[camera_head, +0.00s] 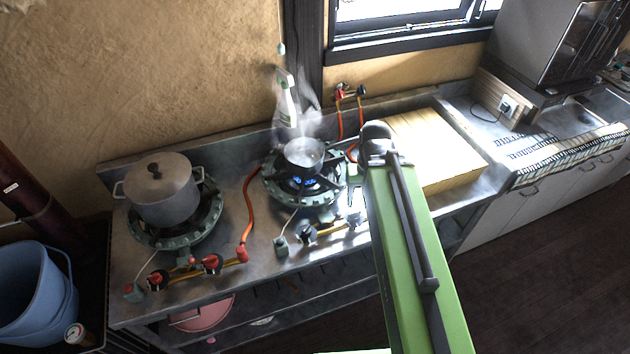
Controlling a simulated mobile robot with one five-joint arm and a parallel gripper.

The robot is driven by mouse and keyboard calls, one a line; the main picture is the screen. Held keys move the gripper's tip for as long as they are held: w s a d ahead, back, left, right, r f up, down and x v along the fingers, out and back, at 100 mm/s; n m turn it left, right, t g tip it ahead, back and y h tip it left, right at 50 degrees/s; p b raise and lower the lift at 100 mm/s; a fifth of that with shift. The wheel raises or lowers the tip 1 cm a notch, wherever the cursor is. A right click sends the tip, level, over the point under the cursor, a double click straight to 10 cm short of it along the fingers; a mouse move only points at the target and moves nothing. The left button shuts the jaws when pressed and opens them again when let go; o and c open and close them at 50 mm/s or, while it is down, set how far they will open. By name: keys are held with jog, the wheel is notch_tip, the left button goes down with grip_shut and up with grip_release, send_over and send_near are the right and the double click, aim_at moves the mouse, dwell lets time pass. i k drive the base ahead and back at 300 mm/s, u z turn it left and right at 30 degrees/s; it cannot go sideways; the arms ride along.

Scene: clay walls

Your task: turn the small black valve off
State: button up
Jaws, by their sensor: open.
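A small black valve (308,233) sits on the yellow gas pipe at the counter's front edge, below the right burner (318,201). Its exact handle angle is too small to tell. Blue flame shows on that burner under a small steaming pot (303,154). My green arm reaches up from the bottom of the view. My gripper (355,208) hangs at the arm's far end, just right of the valve and apart from it. It is open and appears empty, though the arm hides part of it.
A lidded pot (162,188) stands on the left burner, with red-and-black valves (212,264) in front. An orange hose (250,205) runs between the burners. A wooden box (436,147) stands right of my arm. A blue bucket (35,295) is at far left.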

aim_at(306, 231)
jog(key=u, duration=1.15)
jog(key=k, duration=0.1)
jog(key=z, duration=3.1)
jog(key=k, duration=0.8)
jog(key=u, duration=1.95)
